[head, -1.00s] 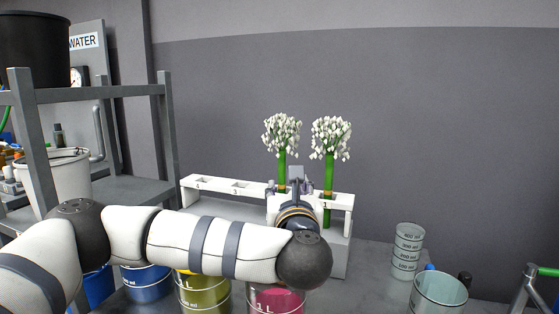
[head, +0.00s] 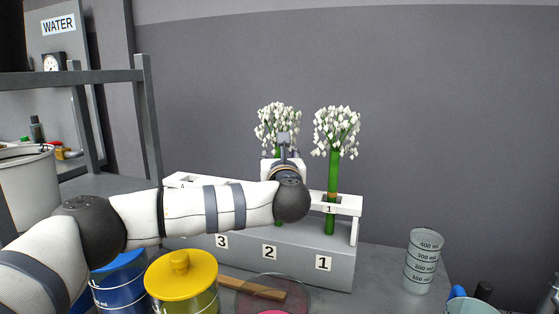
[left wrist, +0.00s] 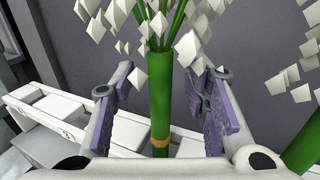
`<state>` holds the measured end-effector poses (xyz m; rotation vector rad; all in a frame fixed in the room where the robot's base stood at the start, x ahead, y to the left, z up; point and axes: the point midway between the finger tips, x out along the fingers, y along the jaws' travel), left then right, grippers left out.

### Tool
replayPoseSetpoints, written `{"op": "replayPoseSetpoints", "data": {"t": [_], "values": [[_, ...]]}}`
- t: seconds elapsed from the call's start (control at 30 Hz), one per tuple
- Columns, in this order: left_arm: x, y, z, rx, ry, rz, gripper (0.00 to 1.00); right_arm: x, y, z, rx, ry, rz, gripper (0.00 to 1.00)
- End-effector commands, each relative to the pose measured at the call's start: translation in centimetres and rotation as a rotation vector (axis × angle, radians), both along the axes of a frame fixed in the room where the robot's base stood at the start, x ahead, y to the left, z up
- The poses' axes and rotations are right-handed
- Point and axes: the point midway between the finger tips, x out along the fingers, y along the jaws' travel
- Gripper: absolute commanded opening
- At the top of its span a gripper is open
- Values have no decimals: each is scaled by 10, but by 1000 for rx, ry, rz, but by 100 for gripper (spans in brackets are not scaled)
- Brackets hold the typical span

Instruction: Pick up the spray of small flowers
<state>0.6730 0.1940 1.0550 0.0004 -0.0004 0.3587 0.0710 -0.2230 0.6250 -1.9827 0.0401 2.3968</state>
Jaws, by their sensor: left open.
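Two sprays of small white flowers on thick green stems stand upright in the white rack (head: 349,201). The left spray (head: 277,118) is partly behind my left gripper (head: 283,150); the right spray (head: 336,130) stands clear at the place marked 1. In the left wrist view, my left gripper (left wrist: 160,92) is open, with one purple-padded finger on each side of a green stem (left wrist: 160,105) with an orange band. Gaps show between pads and stem. White flower heads (left wrist: 158,20) spread above the fingers. My right gripper is in neither view.
The grey stand (head: 340,265) carries number labels. A measuring cup (head: 422,262) stands to its right. A yellow lidded pot (head: 181,283) and a blue pot (head: 120,281) are in front, below my arm. A shelf (head: 100,75) is at left.

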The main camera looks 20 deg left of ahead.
Motion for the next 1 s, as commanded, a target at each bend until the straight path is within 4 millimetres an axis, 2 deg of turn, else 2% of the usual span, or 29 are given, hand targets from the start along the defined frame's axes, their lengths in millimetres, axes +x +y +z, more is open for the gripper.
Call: {"op": "replayPoseSetpoints", "data": {"t": [0.23,0.4,0.43,0.8,0.87,1.0], "values": [[3,1,1,0,-1,-1,42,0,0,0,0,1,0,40],[3,1,1,0,-1,-1,3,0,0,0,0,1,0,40],[3,1,1,0,-1,-1,0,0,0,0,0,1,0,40],[3,1,4,-1,-1,-1,0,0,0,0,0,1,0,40],[3,1,10,-1,-1,0,0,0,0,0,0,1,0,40],[3,1,38,-1,-7,-1,0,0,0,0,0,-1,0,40]]}}
